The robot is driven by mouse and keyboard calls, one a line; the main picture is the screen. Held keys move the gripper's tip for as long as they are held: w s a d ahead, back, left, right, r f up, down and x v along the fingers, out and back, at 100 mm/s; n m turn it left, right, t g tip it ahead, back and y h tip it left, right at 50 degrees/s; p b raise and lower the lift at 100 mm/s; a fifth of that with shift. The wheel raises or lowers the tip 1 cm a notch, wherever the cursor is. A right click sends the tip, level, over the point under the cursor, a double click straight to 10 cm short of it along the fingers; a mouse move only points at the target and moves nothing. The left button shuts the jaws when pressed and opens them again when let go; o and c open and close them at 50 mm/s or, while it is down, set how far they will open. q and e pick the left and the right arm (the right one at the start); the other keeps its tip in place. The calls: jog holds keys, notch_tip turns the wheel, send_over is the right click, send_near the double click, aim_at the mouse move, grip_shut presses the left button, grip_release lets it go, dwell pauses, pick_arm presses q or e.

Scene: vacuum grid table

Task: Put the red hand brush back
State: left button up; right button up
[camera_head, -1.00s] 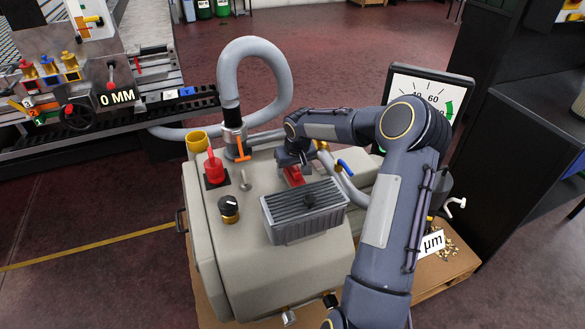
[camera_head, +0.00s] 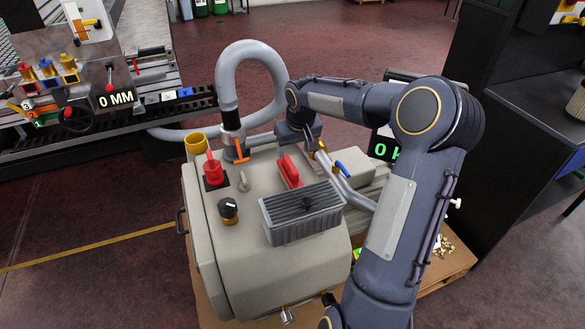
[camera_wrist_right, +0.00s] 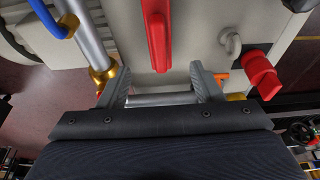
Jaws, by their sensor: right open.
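The red hand brush (camera_head: 289,170) lies on top of the beige machine (camera_head: 240,255), behind the grey ribbed box. Its red handle also shows in the right wrist view (camera_wrist_right: 157,35), at the top centre. My right gripper (camera_head: 312,146) is above the machine's far edge, just behind and to the right of the brush, apart from it. In the right wrist view its two grey fingers (camera_wrist_right: 160,86) are spread with nothing held between them. The underside of the brush is hidden. My left gripper is not in view.
A grey ribbed box (camera_head: 302,213) stands in front of the brush. A red knob (camera_head: 214,170), an orange-handled valve with a thick grey hose (camera_head: 228,90), and a black dial (camera_head: 228,208) are to the left. A blue-handled pipe (camera_head: 341,168) runs close on the right.

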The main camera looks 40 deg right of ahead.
jog(key=s+a+r+n, duration=0.1)
jog(key=s+a+r, duration=0.6)
jog(key=s+a, duration=0.4)
jog(key=s+a+f+t+y, duration=0.2)
jog(key=s+a+f+y, duration=0.1)
jog(key=s+a, duration=0.9)
jog(key=s+y, duration=0.1)
jog(key=s, duration=0.2)
jog(key=shift+s+n+y, duration=0.35)
jog(key=shift+n+y, duration=0.05)
jog(key=shift+a, duration=0.1)
